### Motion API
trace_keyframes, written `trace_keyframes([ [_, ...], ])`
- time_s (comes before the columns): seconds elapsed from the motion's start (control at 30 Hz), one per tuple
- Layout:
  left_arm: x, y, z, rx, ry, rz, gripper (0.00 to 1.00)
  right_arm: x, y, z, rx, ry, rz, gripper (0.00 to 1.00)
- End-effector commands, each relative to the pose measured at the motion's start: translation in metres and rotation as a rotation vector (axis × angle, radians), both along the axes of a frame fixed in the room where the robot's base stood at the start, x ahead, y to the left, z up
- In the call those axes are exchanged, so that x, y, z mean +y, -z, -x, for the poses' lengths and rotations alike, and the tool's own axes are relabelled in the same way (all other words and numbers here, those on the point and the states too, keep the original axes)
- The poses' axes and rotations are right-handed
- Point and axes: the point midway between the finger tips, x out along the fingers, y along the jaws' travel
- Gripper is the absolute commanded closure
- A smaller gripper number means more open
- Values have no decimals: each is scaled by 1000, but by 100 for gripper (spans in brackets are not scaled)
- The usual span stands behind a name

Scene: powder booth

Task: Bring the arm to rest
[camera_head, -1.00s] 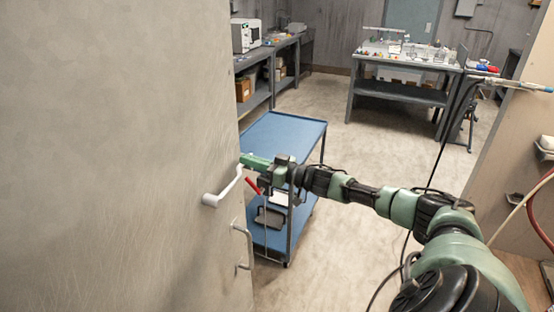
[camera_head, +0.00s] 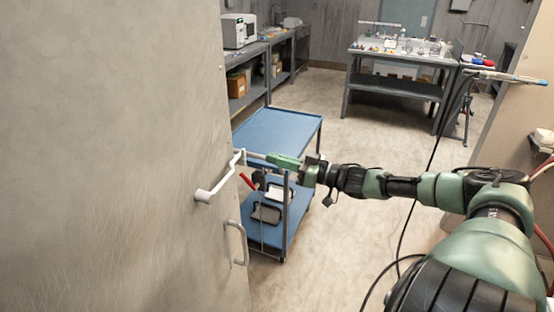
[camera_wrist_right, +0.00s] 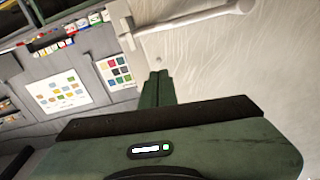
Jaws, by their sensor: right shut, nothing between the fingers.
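My right gripper (camera_head: 272,159) is green and reaches in from the right in the head view. It is shut and empty, a little right of the white lever handle (camera_head: 222,180) on the big beige door panel (camera_head: 130,150). In the right wrist view its closed fingers (camera_wrist_right: 157,85) stand together at the middle, and the white handle bar (camera_wrist_right: 190,22) crosses above them. A small gap seems to separate fingers and handle. My left gripper is not in view.
A blue two-shelf cart (camera_head: 280,130) stands behind the gripper, with dark items on its lower shelf. A grey pull handle (camera_head: 236,243) sits lower on the panel. Workbenches (camera_head: 400,88) stand at the back. The floor (camera_head: 345,225) between is open.

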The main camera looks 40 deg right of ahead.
Motion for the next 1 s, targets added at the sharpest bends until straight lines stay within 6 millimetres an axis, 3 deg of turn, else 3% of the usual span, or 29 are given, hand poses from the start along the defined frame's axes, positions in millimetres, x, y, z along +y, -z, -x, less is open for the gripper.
trace_keyframes([
  [0.6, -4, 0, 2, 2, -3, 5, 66, -1, 0, 1, 0, 0, 0, 100],
  [0.7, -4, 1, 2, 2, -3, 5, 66, -4, 8, 2, 6, 13, 4, 100],
  [0.77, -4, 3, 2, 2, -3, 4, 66, -10, 25, 3, 19, 40, 11, 100],
  [0.87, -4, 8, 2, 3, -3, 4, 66, -28, 73, 10, 66, 116, 44, 100],
  [1.0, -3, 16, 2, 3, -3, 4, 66, -53, 173, 32, 179, 247, 117, 100],
])
